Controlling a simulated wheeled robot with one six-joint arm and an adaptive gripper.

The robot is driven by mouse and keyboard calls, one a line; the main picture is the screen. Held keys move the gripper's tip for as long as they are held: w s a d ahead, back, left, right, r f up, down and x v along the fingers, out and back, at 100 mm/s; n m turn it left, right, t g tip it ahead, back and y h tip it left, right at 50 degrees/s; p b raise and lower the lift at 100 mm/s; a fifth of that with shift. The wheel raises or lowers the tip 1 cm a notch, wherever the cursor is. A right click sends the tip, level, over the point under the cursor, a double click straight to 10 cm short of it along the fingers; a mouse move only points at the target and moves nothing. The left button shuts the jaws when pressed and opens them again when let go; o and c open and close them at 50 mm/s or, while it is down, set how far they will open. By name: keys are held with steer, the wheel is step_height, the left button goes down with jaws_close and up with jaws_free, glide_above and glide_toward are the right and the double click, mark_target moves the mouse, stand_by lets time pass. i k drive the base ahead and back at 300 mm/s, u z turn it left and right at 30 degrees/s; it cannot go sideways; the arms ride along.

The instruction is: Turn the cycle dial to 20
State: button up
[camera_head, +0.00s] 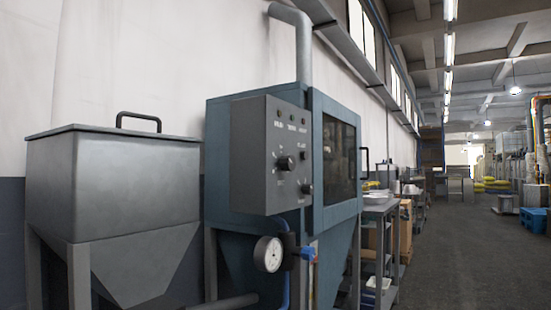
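A grey control box (258,150) is fixed to the front of a blue cabinet machine (218,150). It carries a large black dial (286,163) with small marks around it. A smaller knob (304,155) is to its upper right and another black knob (307,188) is at its lower right. Small white labels and several small round indicators are near the top of the box. The lettering is too small to read, so I cannot tell which knob is the cycle dial or where any pointer stands. My gripper is not in view.
A grey lidded hopper (115,185) stands at the left. A round pressure gauge (268,254) hangs below the control box beside a blue hose. The cabinet's windowed door (339,155) has a handle at right. Shelving (380,215) stands beyond it. The aisle floor (470,255) at right is clear.

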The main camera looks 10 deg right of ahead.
mark_target(288, 163)
steer(key=k, duration=1.3)
steer(key=z, duration=0.65)
steer(key=i, duration=1.2)
steer(key=u, duration=0.45)
steer(key=i, duration=0.6)
steer(key=u, duration=0.6)
